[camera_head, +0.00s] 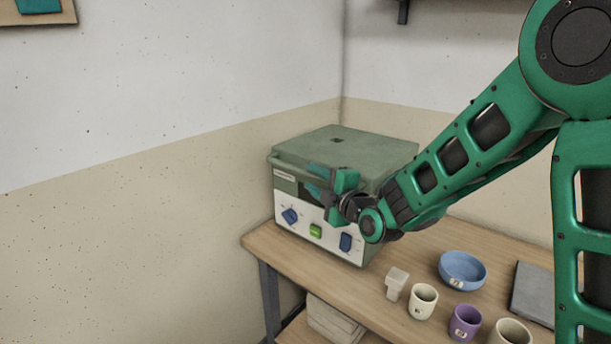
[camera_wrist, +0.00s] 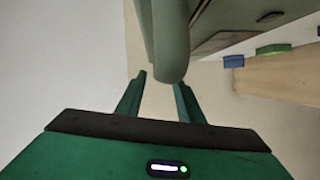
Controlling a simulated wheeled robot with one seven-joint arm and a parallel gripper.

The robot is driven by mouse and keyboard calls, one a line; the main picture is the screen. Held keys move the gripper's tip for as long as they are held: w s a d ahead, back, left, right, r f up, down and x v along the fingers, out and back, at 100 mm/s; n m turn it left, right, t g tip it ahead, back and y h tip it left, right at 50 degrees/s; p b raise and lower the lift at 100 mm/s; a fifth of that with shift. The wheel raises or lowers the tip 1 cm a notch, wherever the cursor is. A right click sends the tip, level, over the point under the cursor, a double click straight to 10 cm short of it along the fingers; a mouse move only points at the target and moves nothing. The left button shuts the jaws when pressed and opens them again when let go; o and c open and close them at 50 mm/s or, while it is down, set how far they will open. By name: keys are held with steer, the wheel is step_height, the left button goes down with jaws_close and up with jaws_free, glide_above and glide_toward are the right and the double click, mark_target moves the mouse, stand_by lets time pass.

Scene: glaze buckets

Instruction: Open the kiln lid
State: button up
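The kiln (camera_head: 318,228) is a box with a white front panel, standing on the table against the wall corner. Its grey-green lid (camera_head: 350,145) lies flat and closed on top, with a bar handle (camera_head: 284,163) along the front edge. My gripper (camera_head: 311,178) is at the front of the kiln by the handle, with its two fingers apart. In the wrist view the rounded handle bar (camera_wrist: 172,45) reaches down between the open fingertips (camera_wrist: 160,82). I cannot tell whether either finger touches it. My gripper hides the right part of the handle in the head view.
The wooden table (camera_head: 350,278) holds a blue bowl (camera_head: 462,271), a white cup (camera_head: 423,302), a purple cup (camera_head: 465,323), a pale block-like piece (camera_head: 396,283) and a grey slab (camera_head: 533,291). The kiln front carries blue switches (camera_head: 290,216) and a green one (camera_head: 315,231).

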steer(key=shift+x, duration=2.3)
jaws_close()
